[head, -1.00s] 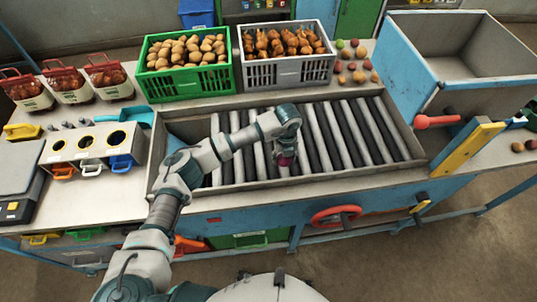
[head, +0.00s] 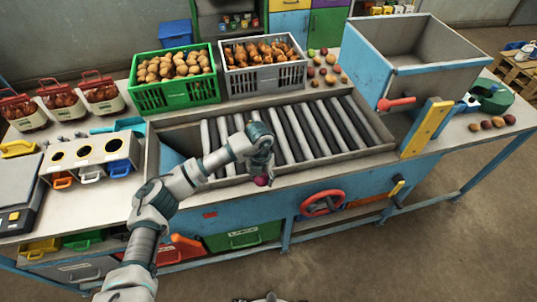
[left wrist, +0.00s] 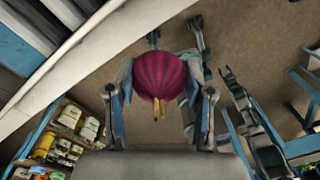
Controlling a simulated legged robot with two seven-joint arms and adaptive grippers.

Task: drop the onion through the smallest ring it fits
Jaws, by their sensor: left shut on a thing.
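The purple-red onion (head: 261,181) hangs in my left gripper (head: 262,172), over the front edge of the roller bed. In the left wrist view the onion (left wrist: 160,76) sits between the two fingers, its stem end towards the palm. A pale ring box (head: 93,166) with three round holes stands at the left of the bench, well to the left of the gripper. The holes have yellow rims. Orange, white and blue handles stick out below them.
The roller bed (head: 297,128) has a raised rim. Behind it stand a green crate of potatoes (head: 176,95) and a grey crate of onions (head: 263,82). A scale (head: 18,190) and red-topped sacks (head: 65,103) stand at the left; a blue hopper (head: 375,70) stands at the right.

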